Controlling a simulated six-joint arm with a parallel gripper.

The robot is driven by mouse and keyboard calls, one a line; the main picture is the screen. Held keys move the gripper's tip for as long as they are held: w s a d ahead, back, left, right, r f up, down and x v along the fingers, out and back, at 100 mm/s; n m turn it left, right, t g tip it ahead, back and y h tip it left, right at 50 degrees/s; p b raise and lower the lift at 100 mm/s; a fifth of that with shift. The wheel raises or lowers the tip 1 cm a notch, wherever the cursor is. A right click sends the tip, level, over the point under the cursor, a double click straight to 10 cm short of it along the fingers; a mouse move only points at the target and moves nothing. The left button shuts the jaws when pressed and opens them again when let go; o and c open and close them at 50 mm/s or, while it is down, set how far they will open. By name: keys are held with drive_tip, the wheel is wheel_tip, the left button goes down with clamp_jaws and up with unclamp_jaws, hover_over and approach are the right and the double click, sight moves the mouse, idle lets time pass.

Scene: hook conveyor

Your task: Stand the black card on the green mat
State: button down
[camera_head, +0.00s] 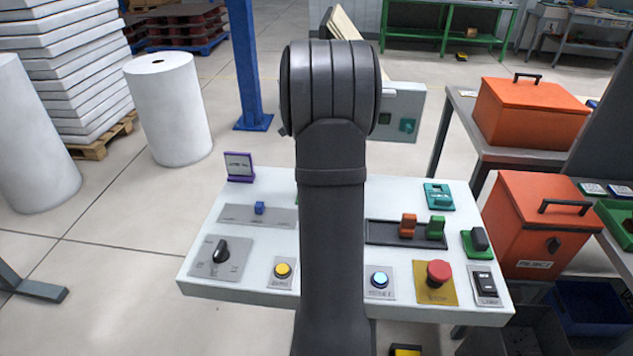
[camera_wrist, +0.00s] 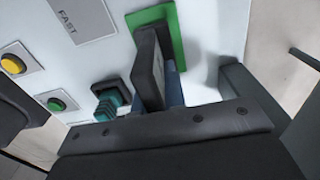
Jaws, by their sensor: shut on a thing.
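The black card (camera_wrist: 148,68) stands on edge in the wrist view, a dark slab with a paler grey face on its right. My gripper (camera_wrist: 158,92) is shut on it, with a bluish finger visible along its right side. The green mat (camera_wrist: 177,42) lies on the white panel just beyond and beside the card. The card's lower edge overlaps the mat in the picture; I cannot tell whether it touches.
The white panel (camera_head: 235,292) carries a purple card holder (camera_head: 239,167), a blue slider (camera_head: 259,208), a black knob (camera_head: 221,251), a red stop button (camera_head: 438,273), and orange and green levers (camera_head: 408,225). A teal-and-black piece (camera_wrist: 110,100) is close left of the card. Orange boxes (camera_head: 530,115) stand right.

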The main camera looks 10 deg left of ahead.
drive_tip(key=shift+f, duration=1.5)
drive_tip(key=c, duration=1.5)
unclamp_jaws()
drive_tip(key=shift+f, duration=0.15)
wheel_tip(320, 180, up, 12)
drive_tip(key=shift+r, duration=0.2)
